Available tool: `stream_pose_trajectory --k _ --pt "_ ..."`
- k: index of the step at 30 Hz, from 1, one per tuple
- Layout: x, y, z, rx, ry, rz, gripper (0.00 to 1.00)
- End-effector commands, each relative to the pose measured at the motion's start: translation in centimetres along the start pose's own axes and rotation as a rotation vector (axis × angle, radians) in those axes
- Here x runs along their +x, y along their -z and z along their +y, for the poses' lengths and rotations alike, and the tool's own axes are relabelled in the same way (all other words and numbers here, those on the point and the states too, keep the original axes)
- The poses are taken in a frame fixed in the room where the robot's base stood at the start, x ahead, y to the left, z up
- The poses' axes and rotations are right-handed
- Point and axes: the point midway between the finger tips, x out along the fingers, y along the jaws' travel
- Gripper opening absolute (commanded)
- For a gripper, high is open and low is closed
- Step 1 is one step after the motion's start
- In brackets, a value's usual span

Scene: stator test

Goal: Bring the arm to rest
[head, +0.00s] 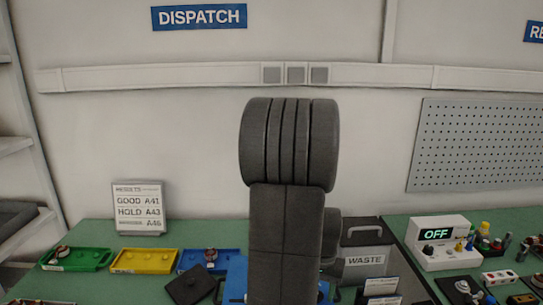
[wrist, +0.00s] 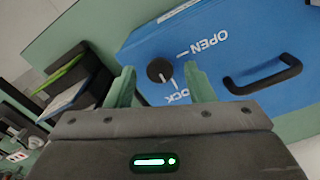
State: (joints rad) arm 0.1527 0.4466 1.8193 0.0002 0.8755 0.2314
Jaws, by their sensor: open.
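My gripper (wrist: 160,76) shows in the wrist view with its two green fingers apart and nothing held between them. A black knob (wrist: 158,69) on a blue case (wrist: 140,48) appears between the fingertips, beside the printed words OPEN and LOCK. I cannot tell how far the fingers are above the knob. In the head view my arm (head: 288,220) rises upright in the middle, and it hides my gripper and most of the blue case.
A black handle (wrist: 263,75) sits on the case. Green (head: 75,259), yellow (head: 144,261) and blue (head: 208,260) trays stand left of my arm. A waste bin (head: 365,238) and a tester reading OFF (head: 440,242) stand right.

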Motion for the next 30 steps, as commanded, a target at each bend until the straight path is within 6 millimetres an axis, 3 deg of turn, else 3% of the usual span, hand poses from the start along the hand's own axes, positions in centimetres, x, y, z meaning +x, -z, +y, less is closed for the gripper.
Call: stream_pose_trajectory --k 11,16,30 --pt "0.1 0.0 0.0 -0.004 0.0 0.001 0.48" --pt "-0.8 0.0 0.0 0.0 0.0 0.002 0.48" --pt "-9.6 0.1 0.0 0.0 0.002 0.007 0.48"
